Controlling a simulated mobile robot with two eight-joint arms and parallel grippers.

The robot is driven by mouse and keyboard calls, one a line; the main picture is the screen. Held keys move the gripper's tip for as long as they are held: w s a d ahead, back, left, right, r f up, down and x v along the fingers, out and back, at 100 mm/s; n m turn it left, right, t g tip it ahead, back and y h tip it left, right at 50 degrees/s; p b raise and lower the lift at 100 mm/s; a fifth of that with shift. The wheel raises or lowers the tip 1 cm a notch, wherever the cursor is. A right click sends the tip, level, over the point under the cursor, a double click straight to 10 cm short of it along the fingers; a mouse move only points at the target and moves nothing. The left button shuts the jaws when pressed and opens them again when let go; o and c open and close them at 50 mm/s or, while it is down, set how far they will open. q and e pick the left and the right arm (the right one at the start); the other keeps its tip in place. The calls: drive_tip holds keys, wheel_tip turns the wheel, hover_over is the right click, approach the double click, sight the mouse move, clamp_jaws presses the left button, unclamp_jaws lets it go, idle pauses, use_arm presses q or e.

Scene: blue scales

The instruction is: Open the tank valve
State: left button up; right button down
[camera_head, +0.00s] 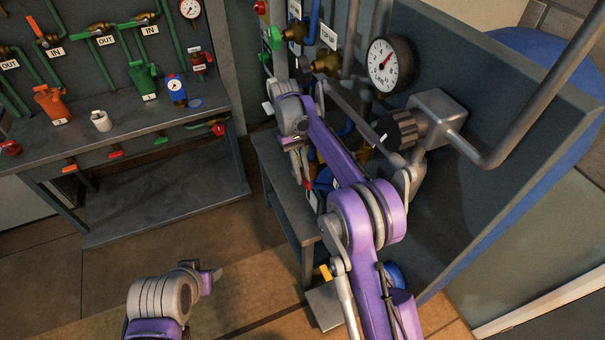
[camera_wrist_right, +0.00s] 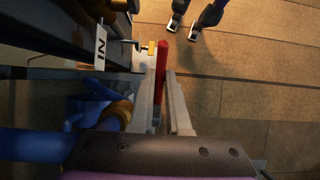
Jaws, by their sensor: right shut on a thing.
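A red lever (camera_wrist_right: 163,65) stands beside a white "IN" label (camera_wrist_right: 101,48) and a brass fitting in the right wrist view. My right gripper (camera_wrist_right: 172,85) has its two pale fingers on either side of the lever and is shut on it. In the head view my purple right arm reaches over the lower pipework, and its gripper (camera_head: 302,170) is partly hidden there. My left gripper (camera_head: 212,278) is at the lower left, away from the pipes. In the right wrist view its two fingertips (camera_wrist_right: 184,27) stand apart and empty.
A pressure gauge (camera_head: 390,66) and a dark knob (camera_head: 397,130) sit on the grey panel (camera_head: 470,200) at right. A grey bench (camera_head: 130,140) with several small valves and containers stands at left. The tiled floor (camera_head: 60,270) between is clear.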

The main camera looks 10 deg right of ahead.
drive_tip(key=c, duration=0.9)
unclamp_jaws()
